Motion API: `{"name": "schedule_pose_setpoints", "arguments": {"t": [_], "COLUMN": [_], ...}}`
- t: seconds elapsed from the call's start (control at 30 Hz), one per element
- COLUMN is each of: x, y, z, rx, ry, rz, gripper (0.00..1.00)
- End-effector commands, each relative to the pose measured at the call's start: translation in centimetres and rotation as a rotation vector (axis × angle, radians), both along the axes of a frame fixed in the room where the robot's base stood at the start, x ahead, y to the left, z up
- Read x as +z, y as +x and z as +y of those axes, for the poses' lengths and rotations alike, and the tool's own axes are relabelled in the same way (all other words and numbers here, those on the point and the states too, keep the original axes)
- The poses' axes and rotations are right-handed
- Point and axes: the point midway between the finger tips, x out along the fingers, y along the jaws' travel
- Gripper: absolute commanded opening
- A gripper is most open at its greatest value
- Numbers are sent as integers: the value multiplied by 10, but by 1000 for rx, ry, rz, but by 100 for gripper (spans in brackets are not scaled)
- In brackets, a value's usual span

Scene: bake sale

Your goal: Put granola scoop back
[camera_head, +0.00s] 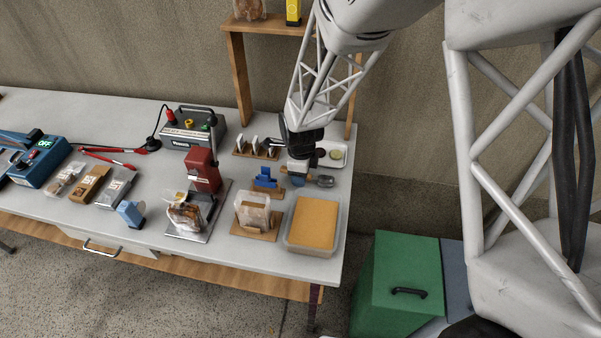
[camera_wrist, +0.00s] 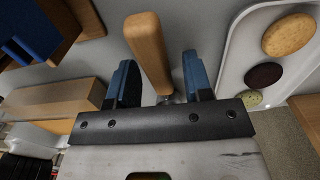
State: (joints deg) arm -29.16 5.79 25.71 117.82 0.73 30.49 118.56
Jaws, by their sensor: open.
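The granola scoop has a metal bowl (camera_head: 325,181) that shows just right of my gripper (camera_head: 299,180) in the head view. Its wooden handle (camera_wrist: 148,48) shows in the wrist view between my two blue fingertips (camera_wrist: 158,75). The fingers are apart, one on each side of the handle, with visible gaps. Most of the scoop's bowl is hidden behind the gripper in the wrist view.
A white tray (camera_head: 345,146) with cookies lies right behind my gripper; it also shows in the wrist view (camera_wrist: 232,62). A blue item (camera_head: 265,178) on a wooden stand is to the left. A bagged item (camera_head: 254,210) stands left of the tub. A wooden shelf (camera_head: 237,80) rises behind.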

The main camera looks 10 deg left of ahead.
Motion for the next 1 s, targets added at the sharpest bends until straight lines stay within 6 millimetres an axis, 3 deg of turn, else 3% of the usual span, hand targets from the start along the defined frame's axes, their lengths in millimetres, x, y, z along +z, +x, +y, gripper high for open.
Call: {"name": "schedule_pose_setpoints", "arguments": {"t": [0.37, 1.0], "x": [19, 109], "y": [0, 0], "z": [0, -1], "rx": [0, 0], "ry": [1, 1], "rz": [-2, -2], "gripper": [46, 46]}}
